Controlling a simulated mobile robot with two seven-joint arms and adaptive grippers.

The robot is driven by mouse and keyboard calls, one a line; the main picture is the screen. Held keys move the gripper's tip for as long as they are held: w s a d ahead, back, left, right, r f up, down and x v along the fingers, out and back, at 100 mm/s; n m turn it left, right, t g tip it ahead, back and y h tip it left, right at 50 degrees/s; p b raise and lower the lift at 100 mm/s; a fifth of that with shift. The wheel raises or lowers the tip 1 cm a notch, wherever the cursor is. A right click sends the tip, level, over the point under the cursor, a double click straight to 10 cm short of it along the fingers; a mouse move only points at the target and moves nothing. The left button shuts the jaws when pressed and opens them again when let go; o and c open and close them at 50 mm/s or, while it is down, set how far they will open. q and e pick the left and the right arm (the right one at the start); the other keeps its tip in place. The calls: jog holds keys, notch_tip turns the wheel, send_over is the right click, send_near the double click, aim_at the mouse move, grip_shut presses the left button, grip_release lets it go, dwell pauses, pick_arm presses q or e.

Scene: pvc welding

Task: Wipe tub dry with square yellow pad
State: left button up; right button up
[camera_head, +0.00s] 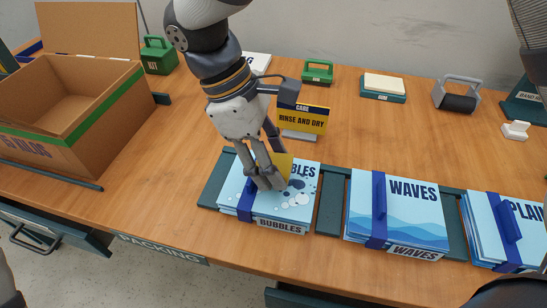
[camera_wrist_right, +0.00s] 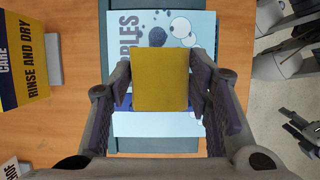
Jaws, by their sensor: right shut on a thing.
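My right gripper (camera_head: 265,170) points down over a light-blue stack (camera_head: 300,195) labelled BUBBLES. It is shut on a square yellow pad (camera_head: 283,163), which shows between the fingers in the wrist view (camera_wrist_right: 160,80). The pad overlaps the stack's top in both views; I cannot tell whether it touches. The pad and fingers hide part of the stack's lettering and printed bubbles. A blue strap (camera_head: 246,200) crosses the stack. I cannot make out a tub for certain. A dark part at the wrist view's right edge may be my left gripper, but its jaws are unclear.
A yellow RINSE AND DRY sign (camera_head: 302,119) stands just behind the stack. The WAVES stack (camera_head: 420,215) and another stack (camera_head: 515,225) lie to the right on a dark green rack (camera_head: 331,205). An open cardboard box (camera_head: 105,120) is at left. Wood between is clear.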

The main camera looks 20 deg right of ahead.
aim_at(276, 163)
jog(key=shift+s+d+r, duration=0.15)
jog(key=shift+r, duration=0.3)
jog(key=shift+s+d+r, duration=0.1)
jog(key=shift+r, duration=0.35)
jog(key=shift+w+a+r, duration=0.1)
jog(key=shift+r, duration=2.15)
